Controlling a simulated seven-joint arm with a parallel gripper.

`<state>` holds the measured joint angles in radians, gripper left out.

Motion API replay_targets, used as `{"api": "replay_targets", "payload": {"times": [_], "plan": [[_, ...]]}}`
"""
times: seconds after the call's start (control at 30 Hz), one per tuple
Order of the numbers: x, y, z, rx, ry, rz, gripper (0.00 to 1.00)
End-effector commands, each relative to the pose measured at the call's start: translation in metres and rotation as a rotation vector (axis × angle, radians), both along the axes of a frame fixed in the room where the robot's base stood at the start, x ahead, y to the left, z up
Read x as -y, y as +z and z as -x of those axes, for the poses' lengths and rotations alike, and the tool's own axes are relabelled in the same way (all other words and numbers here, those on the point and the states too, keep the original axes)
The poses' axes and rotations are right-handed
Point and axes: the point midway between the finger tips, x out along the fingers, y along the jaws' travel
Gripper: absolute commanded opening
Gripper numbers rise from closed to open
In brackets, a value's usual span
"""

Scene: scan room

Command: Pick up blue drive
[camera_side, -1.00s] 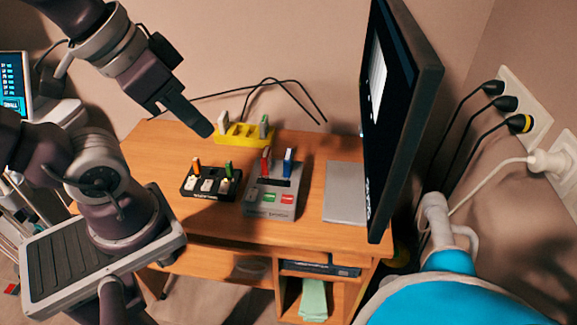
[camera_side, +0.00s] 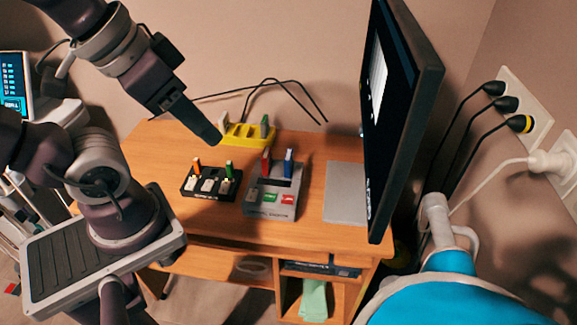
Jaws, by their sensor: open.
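The blue drive (camera_side: 288,161) stands upright in the grey device (camera_side: 272,193) on the wooden desk, at its back right. A red drive (camera_side: 266,161) stands just left of it in the same device. My gripper (camera_side: 214,138) hangs above the back left of the desk, left of the blue drive and apart from it. It is open, with nothing seen between its fingers, which overlap from this side. It partly covers the left end of the yellow holder.
A yellow holder (camera_side: 243,136) with a green drive (camera_side: 264,127) stands behind. A black holder (camera_side: 211,186) with orange and green drives stands left of the grey device. A monitor (camera_side: 402,110) rises at the right, beside a grey pad (camera_side: 345,194). Black cables run along the wall.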

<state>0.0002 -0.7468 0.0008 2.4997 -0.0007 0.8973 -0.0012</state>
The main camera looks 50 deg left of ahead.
Motion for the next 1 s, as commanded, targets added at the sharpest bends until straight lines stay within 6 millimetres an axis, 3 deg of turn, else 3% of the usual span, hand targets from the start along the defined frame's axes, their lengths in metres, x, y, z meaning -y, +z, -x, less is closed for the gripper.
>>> {"api": "replay_targets", "payload": {"times": [0.07,0.13,0.27,0.4,0.5,0.6,0.67,1.0], "plan": [[0.001,-0.001,-0.011,-0.013,0.017,0.023,0.42],[0.001,-0.005,-0.037,-0.037,0.064,0.072,0.42],[-0.005,-0.036,-0.109,-0.091,0.234,0.17,0.42],[-0.032,-0.107,-0.181,-0.13,0.472,0.19,0.42],[-0.059,-0.165,-0.211,-0.132,0.621,0.145,0.42],[-0.084,-0.21,-0.224,-0.116,0.717,0.087,0.42],[-0.094,-0.227,-0.227,-0.107,0.749,0.06,0.42],[-0.115,-0.275,-0.24,-0.096,0.778,0.036,0.42]]}}
